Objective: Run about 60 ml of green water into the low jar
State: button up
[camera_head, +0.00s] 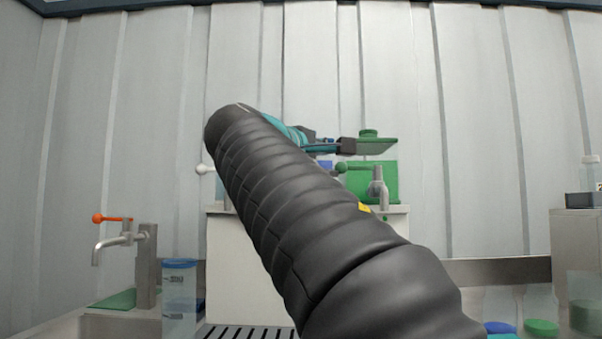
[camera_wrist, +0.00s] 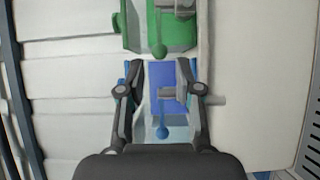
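The green water tank (camera_head: 390,185) stands on a white stand behind my arm, with a grey tap (camera_head: 378,188) and a green-knobbed lever (camera_head: 341,167). In the wrist view the green tank (camera_wrist: 180,35) is at the top, with its green knob (camera_wrist: 158,51). My gripper (camera_wrist: 160,68) is open and empty. Its fingers are spread either side of a blue tank (camera_wrist: 168,80) and its blue-knobbed lever (camera_wrist: 163,132); contact cannot be told. In the head view my gripper (camera_head: 335,146) is partly hidden by my arm. I cannot tell which vessel is the low jar.
The white stand (camera_head: 235,265) is above a slotted drain (camera_head: 235,332). At left are an orange-handled sink tap (camera_head: 125,230) and a clear jug (camera_head: 180,295). Low right are a blue lid (camera_head: 499,327), a green lid (camera_head: 541,327) and a clear vessel with a greenish lower part (camera_head: 586,315).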

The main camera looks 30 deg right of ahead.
aim_at(353, 168)
jog(key=x, duration=0.4)
jog(key=p+x, duration=0.1)
jog(key=x, duration=0.4)
jog(key=p+x, duration=0.1)
jog(key=x, duration=0.4)
jog(key=shift+w+a+r, duration=0.1)
jog(key=shift+w, duration=0.25)
grip_shut()
